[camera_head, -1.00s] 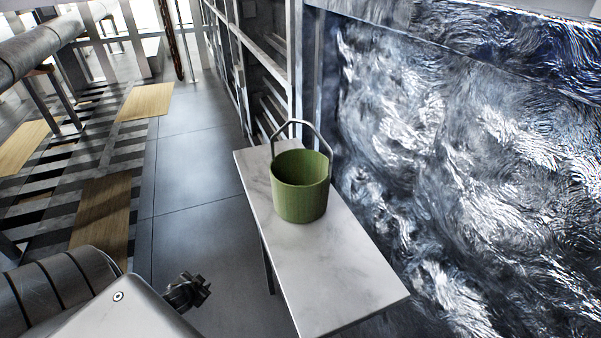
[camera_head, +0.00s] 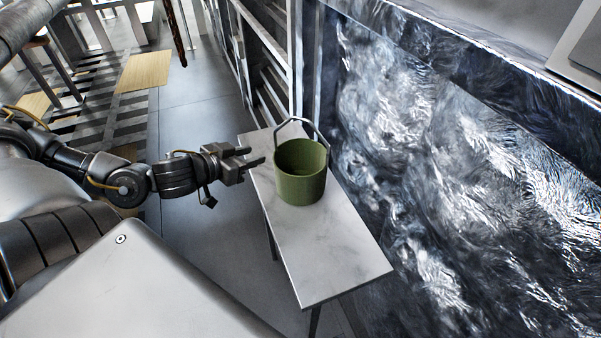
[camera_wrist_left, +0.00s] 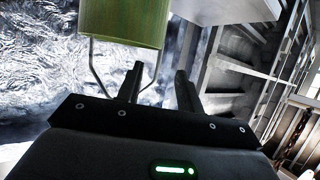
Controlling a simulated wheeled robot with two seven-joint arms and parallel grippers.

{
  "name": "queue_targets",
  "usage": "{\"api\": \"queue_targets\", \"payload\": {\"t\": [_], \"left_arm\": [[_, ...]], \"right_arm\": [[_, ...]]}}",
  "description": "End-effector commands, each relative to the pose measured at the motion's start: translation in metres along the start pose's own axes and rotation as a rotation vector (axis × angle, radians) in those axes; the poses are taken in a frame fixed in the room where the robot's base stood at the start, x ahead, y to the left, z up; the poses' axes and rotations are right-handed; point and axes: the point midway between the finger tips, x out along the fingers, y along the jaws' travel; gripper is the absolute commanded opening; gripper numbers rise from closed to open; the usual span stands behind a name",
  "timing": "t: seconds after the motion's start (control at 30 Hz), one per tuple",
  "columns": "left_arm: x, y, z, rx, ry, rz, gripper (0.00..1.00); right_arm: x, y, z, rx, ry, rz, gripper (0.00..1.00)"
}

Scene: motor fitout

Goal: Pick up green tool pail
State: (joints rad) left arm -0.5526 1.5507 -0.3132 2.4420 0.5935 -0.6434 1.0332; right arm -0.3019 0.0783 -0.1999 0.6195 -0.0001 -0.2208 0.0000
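The green tool pail (camera_head: 301,180) stands upright on a narrow marble-topped table (camera_head: 335,255), its grey handle raised in an arch. My left gripper (camera_head: 254,157) is just left of the pail, over the table's left edge, with its fingers apart and pointing toward the pail. In the left wrist view the pail (camera_wrist_left: 125,22) shows at the top, with its handle hanging down in that picture. The left fingers (camera_wrist_left: 157,88) are spread, and nothing is clearly held between them. My right gripper is not in view.
A dark blue and white swirling panel (camera_head: 430,170) rises along the table's right side. Metal racks (camera_head: 258,60) stand behind the table. The grey floor (camera_head: 205,115) to the left is open. The front part of the tabletop is bare.

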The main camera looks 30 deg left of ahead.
Motion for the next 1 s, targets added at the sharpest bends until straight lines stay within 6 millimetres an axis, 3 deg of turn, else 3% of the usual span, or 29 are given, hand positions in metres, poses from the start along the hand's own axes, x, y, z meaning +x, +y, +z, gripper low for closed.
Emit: {"api": "queue_targets", "payload": {"t": [0.2, 0.5, 0.8, 1.0], "left_arm": [[0.024, -0.001, -0.001, -0.002, 0.009, -0.004, 0.36], [0.046, -0.002, -0.001, -0.001, 0.004, -0.005, 0.36], [0.051, -0.001, -0.001, 0.000, 0.000, -0.003, 0.36], [0.070, -0.001, -0.004, -0.005, 0.004, -0.004, 0.36]], "right_arm": [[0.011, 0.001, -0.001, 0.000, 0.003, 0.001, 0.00], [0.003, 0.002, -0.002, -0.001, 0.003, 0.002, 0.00], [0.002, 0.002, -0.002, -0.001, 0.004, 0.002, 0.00], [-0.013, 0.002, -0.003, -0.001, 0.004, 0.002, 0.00]]}}
